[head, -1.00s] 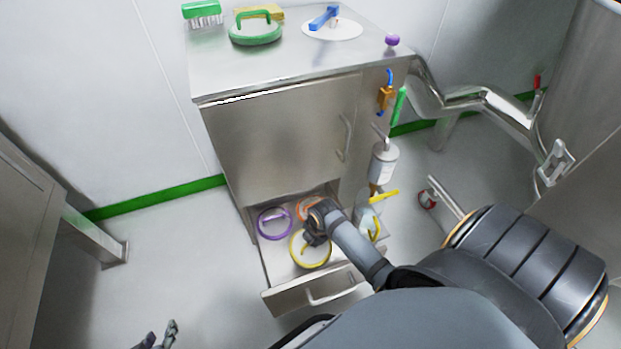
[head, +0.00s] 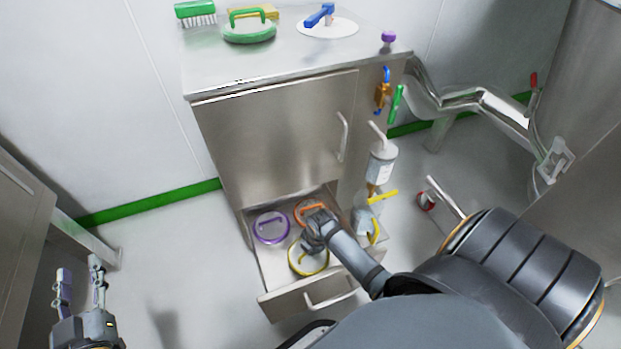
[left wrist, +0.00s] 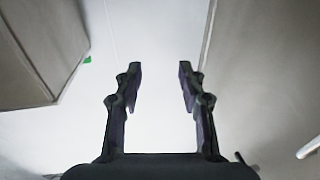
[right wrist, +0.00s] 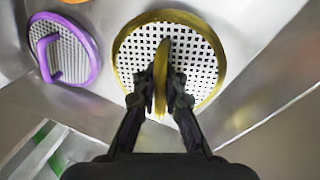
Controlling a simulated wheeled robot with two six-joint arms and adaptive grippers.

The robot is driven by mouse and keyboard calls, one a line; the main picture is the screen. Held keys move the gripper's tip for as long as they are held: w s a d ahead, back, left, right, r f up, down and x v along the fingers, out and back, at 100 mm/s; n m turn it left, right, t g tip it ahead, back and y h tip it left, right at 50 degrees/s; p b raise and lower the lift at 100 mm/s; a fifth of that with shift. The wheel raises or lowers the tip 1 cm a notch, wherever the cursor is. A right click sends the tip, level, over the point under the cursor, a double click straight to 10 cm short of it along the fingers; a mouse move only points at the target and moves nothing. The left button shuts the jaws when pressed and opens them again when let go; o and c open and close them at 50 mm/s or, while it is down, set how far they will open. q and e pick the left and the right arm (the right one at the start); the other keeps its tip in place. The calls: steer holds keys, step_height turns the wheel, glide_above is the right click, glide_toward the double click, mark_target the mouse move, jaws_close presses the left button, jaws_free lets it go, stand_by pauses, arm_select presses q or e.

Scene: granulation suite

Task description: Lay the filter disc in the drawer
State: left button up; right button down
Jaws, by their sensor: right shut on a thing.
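A yellow-rimmed perforated filter disc (head: 308,271) is inside the open drawer (head: 277,266), near its front. In the right wrist view the disc (right wrist: 205,62) shows a white mesh and an upright yellow handle. My right gripper (head: 313,241) is shut on that handle from above; it also shows in the right wrist view (right wrist: 160,95). I cannot tell whether the disc touches the drawer floor. My left gripper (head: 80,275) is open and empty, away to the left of the cabinet; its two fingers stand apart in the left wrist view (left wrist: 158,85).
A purple disc (head: 271,241) and an orange disc (head: 298,212) lie farther back in the drawer. The cabinet top (head: 290,62) holds a green brush (head: 195,10), a green disc (head: 249,35) and a white disc (head: 340,28). Bottles hang at the cabinet's right side. The left floor is clear.

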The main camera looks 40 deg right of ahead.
step_height(320, 180, down, 2)
steer(key=shift+f+b, duration=0.1)
steer(key=shift+b, duration=0.5)
arm_select(q)
steer(key=s+r+t+h, duration=0.1)
steer(key=r+t, duration=0.3)
steer(key=r, duration=0.5)
steer(key=s+r+m+t, duration=0.1)
steer(key=s+r+t, duration=0.2)
steer(key=r, duration=0.6)
steer(key=shift+s+d+t+h+b, duration=0.15)
steer(key=shift+s+t+h+b, duration=0.2)
steer(key=shift+t, duration=0.55)
arm_select(e)
steer(key=shift+f, duration=0.75)
steer(key=c, duration=1.9)
jaws_free()
steer(key=shift+f, duration=0.15)
steer(key=o, duration=0.5)
arm_select(q)
steer(key=shift+r, duration=0.15)
